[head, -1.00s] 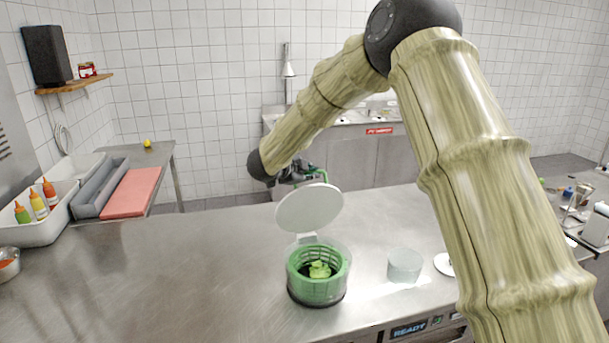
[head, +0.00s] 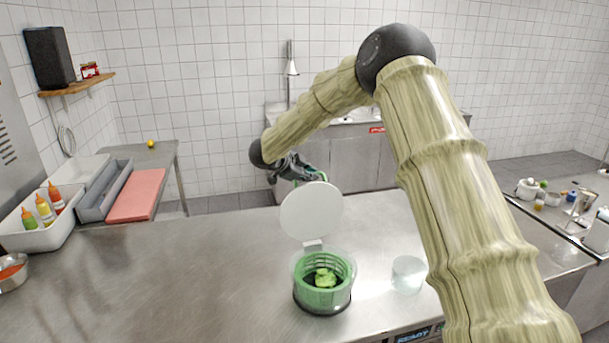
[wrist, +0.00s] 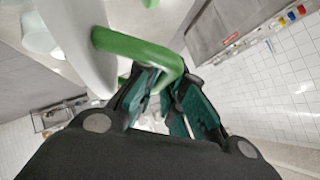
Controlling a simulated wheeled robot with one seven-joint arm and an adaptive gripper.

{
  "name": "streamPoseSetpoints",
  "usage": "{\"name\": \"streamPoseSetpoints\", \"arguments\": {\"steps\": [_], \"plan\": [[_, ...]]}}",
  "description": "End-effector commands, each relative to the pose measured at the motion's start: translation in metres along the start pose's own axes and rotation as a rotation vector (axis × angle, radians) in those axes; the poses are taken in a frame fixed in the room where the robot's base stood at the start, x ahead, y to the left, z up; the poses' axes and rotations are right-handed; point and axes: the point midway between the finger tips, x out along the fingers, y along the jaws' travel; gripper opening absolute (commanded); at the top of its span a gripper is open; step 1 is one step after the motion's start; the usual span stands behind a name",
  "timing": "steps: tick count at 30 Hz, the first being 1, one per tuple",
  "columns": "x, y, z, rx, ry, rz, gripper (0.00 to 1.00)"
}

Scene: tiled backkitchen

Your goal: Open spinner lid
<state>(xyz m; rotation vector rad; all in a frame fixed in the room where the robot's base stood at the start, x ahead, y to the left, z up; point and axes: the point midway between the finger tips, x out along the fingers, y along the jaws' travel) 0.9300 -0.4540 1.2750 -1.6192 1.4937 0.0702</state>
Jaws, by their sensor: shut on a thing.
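The salad spinner (head: 322,298) stands on the steel counter, a clear bowl with a green basket holding green leaves. Its round white lid (head: 312,212) is swung up and stands steeply at the far side, joined to the bowl by a hinge. My gripper (head: 308,174) is behind the lid, partly hidden by it. In the wrist view my gripper (wrist: 165,95) is shut on the green handle (wrist: 135,47) on the lid's outer face; the pale lid (wrist: 88,45) fills part of the upper left.
A clear container (head: 408,275) stands right of the spinner. A white tub (head: 35,232) with sauce bottles, a grey bin and a red board (head: 137,195) are at the left. The counter left of the spinner is bare.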

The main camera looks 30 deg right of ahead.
Motion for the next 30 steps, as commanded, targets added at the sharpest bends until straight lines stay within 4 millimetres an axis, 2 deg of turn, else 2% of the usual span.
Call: {"name": "streamPoseSetpoints", "arguments": {"steps": [4, 5, 6, 19, 23, 30], "plan": [[0.001, 0.003, 0.002, -0.002, -0.001, 0.003, 0.0], [0.001, 0.003, 0.002, -0.002, -0.001, 0.003, 0.13], [0.001, 0.003, 0.002, -0.002, -0.001, 0.003, 0.2], [-0.006, 0.0, 0.002, -0.001, -0.002, -0.001, 0.2], [-0.022, -0.001, 0.002, -0.001, -0.003, -0.002, 0.2], [-0.066, 0.0, 0.003, -0.002, -0.002, -0.002, 0.2]]}}
